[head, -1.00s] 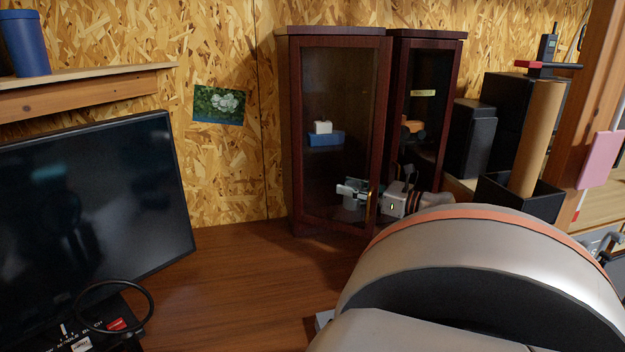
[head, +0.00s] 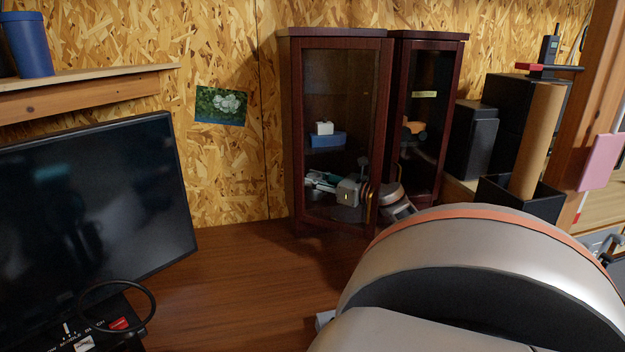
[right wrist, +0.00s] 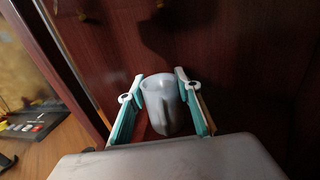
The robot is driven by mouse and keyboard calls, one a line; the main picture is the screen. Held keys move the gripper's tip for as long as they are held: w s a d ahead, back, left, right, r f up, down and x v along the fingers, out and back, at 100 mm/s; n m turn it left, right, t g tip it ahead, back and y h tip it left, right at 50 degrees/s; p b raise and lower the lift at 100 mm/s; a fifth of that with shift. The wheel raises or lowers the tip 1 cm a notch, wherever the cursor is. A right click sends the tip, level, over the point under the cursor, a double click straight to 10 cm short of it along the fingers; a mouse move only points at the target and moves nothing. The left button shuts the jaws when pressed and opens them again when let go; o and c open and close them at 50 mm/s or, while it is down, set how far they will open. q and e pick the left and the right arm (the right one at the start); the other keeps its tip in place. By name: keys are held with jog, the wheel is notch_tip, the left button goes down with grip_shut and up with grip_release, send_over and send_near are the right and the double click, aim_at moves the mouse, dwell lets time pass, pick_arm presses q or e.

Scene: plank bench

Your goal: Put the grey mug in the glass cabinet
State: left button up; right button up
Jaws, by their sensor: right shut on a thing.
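The glass cabinet (head: 296,130) is dark reddish wood and stands against the back wall. Its left part shows a glazed panel. My right gripper (head: 320,182) shows low behind this glass, with the wrist to the right of it. In the right wrist view the right gripper (right wrist: 160,82) has its teal-lined fingers on both sides of the grey mug (right wrist: 163,112) and is shut on it. Dark red wood lies around and ahead of the mug there. In the head view the mug is hard to make out at the fingers. My left gripper is out of view.
A blue box with a white item (head: 326,137) sits on a shelf above my gripper. An orange item (head: 414,127) is in the cabinet's right part. A monitor (head: 90,205) stands left; black boxes and a cardboard tube (head: 540,135) stand right. The bench middle is clear.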

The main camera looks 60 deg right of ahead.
jog(key=shift+f, duration=0.15)
jog(key=o, duration=1.3)
jog(key=shift+r, duration=0.3)
jog(key=shift+s+f, duration=0.15)
jog(key=shift+s, duration=0.15)
jog(key=s, duration=0.7)
jog(key=shift+a, duration=0.3)
